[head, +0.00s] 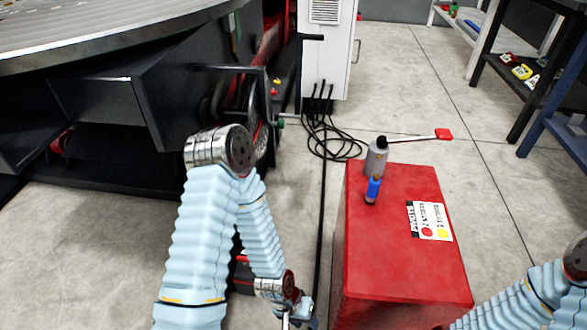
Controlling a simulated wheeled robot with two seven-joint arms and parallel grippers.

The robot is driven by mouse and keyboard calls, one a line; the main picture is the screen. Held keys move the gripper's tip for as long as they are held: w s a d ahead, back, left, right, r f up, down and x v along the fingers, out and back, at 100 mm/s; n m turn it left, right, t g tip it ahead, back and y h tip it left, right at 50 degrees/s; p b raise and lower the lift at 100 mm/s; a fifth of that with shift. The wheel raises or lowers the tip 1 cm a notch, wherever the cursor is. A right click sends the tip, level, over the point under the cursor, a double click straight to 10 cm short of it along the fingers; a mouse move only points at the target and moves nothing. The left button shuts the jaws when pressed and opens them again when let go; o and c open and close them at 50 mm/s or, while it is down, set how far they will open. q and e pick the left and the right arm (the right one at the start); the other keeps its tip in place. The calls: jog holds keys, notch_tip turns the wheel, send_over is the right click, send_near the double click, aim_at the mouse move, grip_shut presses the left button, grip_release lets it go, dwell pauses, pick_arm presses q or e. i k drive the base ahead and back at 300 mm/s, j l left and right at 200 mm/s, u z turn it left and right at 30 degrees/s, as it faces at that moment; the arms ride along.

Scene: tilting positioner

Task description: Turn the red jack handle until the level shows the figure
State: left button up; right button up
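My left arm reaches up, bends, and comes back down. Its gripper (297,316) is at the bottom edge, partly cut off, left of the red cabinet. Whether its fingers are open or shut does not show. A dark item with red parts (243,261) is partly hidden behind my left forearm; I cannot tell whether it belongs to the jack. The dark positioner (105,100) with its large round table (110,30) fills the upper left. I cannot make out the jack handle or the level for sure. My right arm shows at the lower right; its gripper is out of view.
Black cables (330,140) lie on the floor. Shelves stand at the right.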

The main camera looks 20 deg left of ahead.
aim_at(246, 263)
jog(key=k+j+u, duration=0.1)
jog(key=u, duration=0.25)
jog(key=k+j+u, duration=0.1)
jog(key=u, duration=0.2)
jog(key=j+u, duration=0.2)
jog(key=u, duration=0.15)
